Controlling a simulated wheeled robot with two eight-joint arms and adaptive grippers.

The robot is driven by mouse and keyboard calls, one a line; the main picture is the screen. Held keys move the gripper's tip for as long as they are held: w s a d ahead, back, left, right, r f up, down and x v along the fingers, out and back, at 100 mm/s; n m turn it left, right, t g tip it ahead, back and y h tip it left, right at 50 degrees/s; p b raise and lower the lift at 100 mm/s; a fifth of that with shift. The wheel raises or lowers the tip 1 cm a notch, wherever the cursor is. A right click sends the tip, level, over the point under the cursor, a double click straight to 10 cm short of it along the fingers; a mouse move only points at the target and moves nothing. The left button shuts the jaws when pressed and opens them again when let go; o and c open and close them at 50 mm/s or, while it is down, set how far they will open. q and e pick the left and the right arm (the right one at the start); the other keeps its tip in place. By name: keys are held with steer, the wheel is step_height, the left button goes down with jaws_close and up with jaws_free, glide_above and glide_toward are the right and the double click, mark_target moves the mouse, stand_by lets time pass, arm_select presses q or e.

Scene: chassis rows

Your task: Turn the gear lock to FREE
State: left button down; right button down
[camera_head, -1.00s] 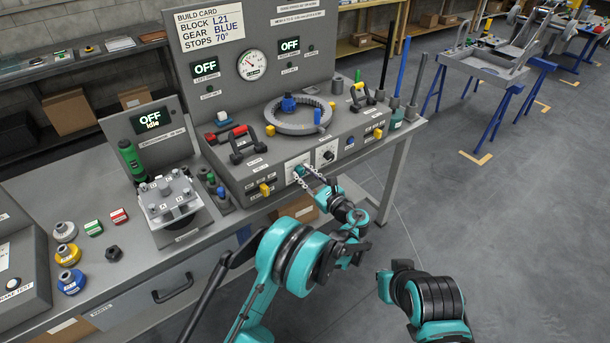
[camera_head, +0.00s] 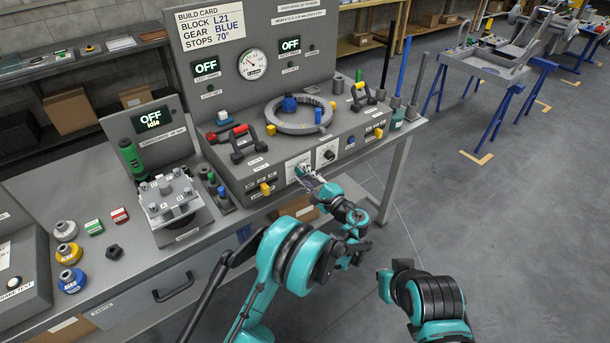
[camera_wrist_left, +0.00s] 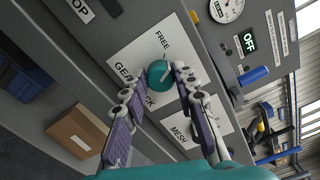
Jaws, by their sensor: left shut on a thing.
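The gear lock is a round teal knob (camera_wrist_left: 160,74) on a white plate in the left wrist view. My right gripper is out of view.
A second dial (camera_head: 327,154) sits just right of the gear lock plate. A yellow block (camera_head: 265,189) sticks out to its left. Above, the console (camera_head: 250,165) carries a grey ring gear (camera_head: 275,127) and a red-handled clamp (camera_head: 240,131).

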arm_select(q)
steer(key=shift+n, duration=2)
steer(key=shift+f, duration=0.1)
steer(key=c, duration=1.2)
jaws_free()
steer(key=v, duration=0.7)
steer(key=shift+s+d, duration=0.1)
steer(key=shift+s, duration=0.1)
